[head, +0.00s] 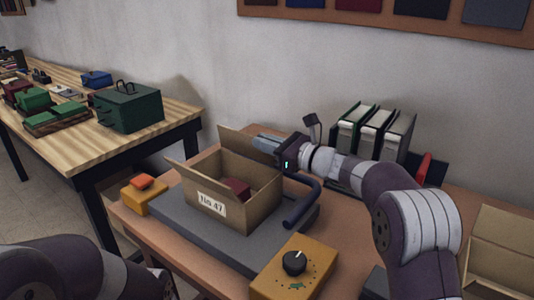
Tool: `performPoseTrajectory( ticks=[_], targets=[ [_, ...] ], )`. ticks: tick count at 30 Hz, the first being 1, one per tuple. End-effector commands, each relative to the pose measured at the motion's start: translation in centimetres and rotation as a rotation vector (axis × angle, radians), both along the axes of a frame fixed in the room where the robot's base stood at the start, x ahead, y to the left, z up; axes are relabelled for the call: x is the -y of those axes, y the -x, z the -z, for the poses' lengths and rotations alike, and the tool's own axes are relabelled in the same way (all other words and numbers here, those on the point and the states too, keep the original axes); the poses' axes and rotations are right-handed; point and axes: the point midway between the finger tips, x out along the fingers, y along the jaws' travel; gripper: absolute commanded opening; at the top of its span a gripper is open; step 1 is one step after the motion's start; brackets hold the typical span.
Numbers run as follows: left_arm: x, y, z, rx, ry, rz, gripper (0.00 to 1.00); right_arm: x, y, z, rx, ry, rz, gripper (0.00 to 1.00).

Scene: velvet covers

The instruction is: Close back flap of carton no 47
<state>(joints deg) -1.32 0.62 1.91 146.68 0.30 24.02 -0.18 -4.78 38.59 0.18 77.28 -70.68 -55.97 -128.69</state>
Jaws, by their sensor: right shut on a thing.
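The carton no 47 (246,211) is a brown open box with a white "No 47" label (211,204) on its front. A dark red thing (236,187) lies inside. Its back flap (235,145) stands up at the rear edge, and a side flap (182,173) sticks out to the left. My right gripper (262,145) reaches in from the right and is shut on the back flap at its right end; its fingertips partly hide the flap. My left arm shows at the bottom left, but its gripper is out of view.
The carton stands on a grey platform (180,224) on a brown table. A yellow dial box (285,276) is in front, and a box with an orange button (142,183) is left. Binders (372,135) stand behind right; another open carton (500,245) is far right.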

Motion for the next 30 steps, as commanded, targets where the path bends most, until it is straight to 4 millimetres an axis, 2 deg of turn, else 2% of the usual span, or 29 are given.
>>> performPoseTrajectory(
  ticks=[12,13,14,15,24,26,30],
  targets=[
    [0.0,0.0,0.2,0.000,0.000,0.000,1.00,0.0,0.0,-0.1,0.006,0.004,0.000,0.00],
    [0.0,0.0,0.2,0.000,0.000,0.000,1.00,0.0,0.0,-0.1,0.006,0.004,0.000,0.20],
    [0.0,0.0,0.2,0.000,0.000,0.000,1.00,0.0,0.0,-0.1,0.005,0.003,0.000,0.30],
    [0.0,0.0,0.2,0.000,0.000,0.000,1.00,0.0,0.0,-0.1,0.005,0.003,0.000,0.32],
    [0.0,0.0,0.3,0.000,0.000,0.000,1.00,0.3,0.2,0.0,0.005,0.003,0.001,0.32],
    [0.0,0.0,0.5,0.000,0.000,0.000,1.00,1.0,0.6,0.0,0.005,0.004,0.002,0.32],
    [0.0,0.0,1.0,0.000,0.000,0.000,1.00,3.9,2.5,0.1,0.006,0.004,0.004,0.32]
  ],
)
